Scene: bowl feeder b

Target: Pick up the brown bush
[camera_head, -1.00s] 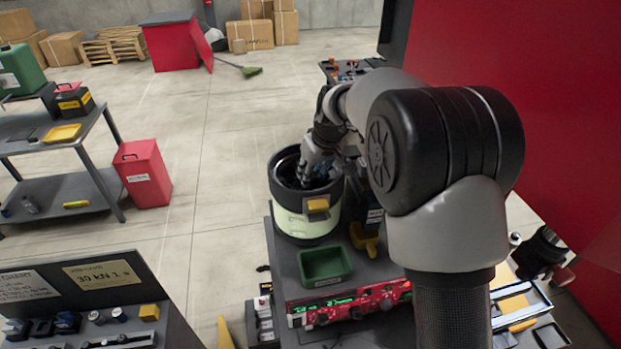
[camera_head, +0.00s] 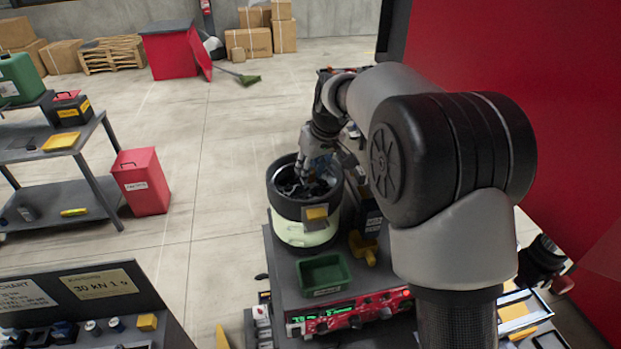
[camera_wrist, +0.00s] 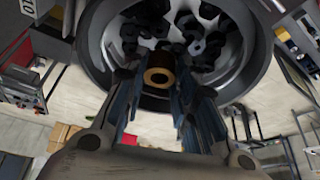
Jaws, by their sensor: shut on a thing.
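The brown bush (camera_wrist: 158,74) is a short brown ring with a hole, seen end-on in the wrist view. My gripper (camera_wrist: 157,85) is shut on it, with a finger on each side. In the head view my gripper (camera_head: 306,178) is at the mouth of the bowl feeder (camera_head: 301,238), a round black-and-pale drum. The bush cannot be made out in the head view. The bowl's rim (camera_wrist: 247,50) also shows in the wrist view, with several dark nuts and a few grey ones inside.
A green tray (camera_head: 324,274) stands in front of the bowl on the red-fronted bench. A yellow part (camera_head: 364,248) lies right of it. A shelf table with a red bin (camera_head: 141,181) is at the left, and open floor lies between.

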